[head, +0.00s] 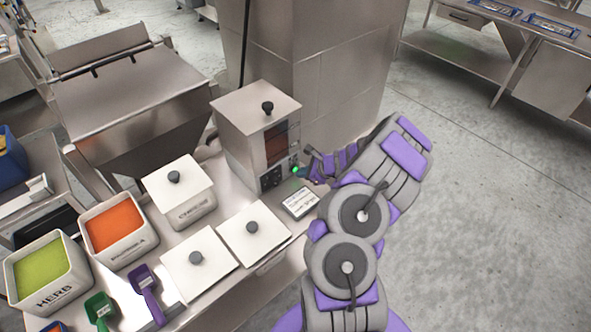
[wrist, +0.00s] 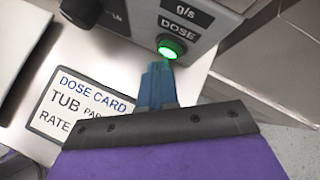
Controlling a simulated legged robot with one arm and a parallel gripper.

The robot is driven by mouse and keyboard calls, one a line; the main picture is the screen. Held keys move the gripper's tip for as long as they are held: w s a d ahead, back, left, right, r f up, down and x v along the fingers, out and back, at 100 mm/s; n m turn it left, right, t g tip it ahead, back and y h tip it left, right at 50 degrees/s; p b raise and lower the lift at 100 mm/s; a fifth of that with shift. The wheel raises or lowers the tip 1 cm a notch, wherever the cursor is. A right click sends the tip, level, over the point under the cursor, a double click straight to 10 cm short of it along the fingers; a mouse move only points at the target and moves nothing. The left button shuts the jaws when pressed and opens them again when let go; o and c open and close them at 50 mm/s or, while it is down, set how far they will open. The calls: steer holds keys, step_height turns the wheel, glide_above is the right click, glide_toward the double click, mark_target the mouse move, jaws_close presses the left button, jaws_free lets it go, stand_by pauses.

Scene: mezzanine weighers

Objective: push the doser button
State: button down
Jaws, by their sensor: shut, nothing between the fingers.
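The doser (head: 236,138) is a steel box with a black knob on its lid, standing on the steel bench by the pillar. Its round button glows green on the front panel, in the head view (head: 295,169) and under the word DOSE in the wrist view (wrist: 171,48). My gripper (wrist: 158,72) is shut and empty, its blue fingertips pointing at the button from just below it in the picture. I cannot tell whether they touch it. In the head view my gripper (head: 305,173) is small, beside the front panel.
A dose card (head: 299,202) lies on the bench in front of the doser. Open floor lies right.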

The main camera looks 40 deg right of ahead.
stand_by(0.3)
steer(key=shift+w+r, duration=0.1)
steer(key=shift+w, duration=0.3)
steer(key=shift+s+a+p, duration=0.1)
steer(key=shift+s+p, duration=0.05)
steer(key=shift+p, duration=0.2)
steer(key=shift+s, duration=0.3)
steer(key=shift+s+d+r+p, duration=0.1)
steer(key=shift+s+d+p, duration=0.1)
steer(key=shift+s+p, duration=1.1)
steer(key=shift+s, duration=1.7)
